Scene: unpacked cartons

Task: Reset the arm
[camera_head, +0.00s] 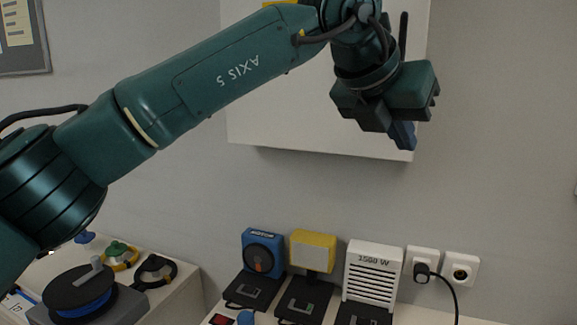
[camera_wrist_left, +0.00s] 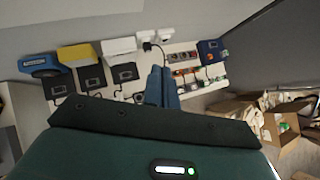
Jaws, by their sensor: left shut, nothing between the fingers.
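My left arm reaches in from the left in the head view, a dark green arm marked "AXIS 5". Its left gripper (camera_head: 403,136) is at the upper right, in front of a white wall cabinet (camera_head: 290,120), with its blue fingers pointing down. In the left wrist view the blue fingers of the left gripper (camera_wrist_left: 161,88) are together, with nothing between them. The gripper is well above the counter and touches nothing that I can see. My right gripper is in neither view.
A black and blue reel (camera_head: 82,290) is lower left. Open cartons (camera_wrist_left: 282,130) stand right in the wrist view.

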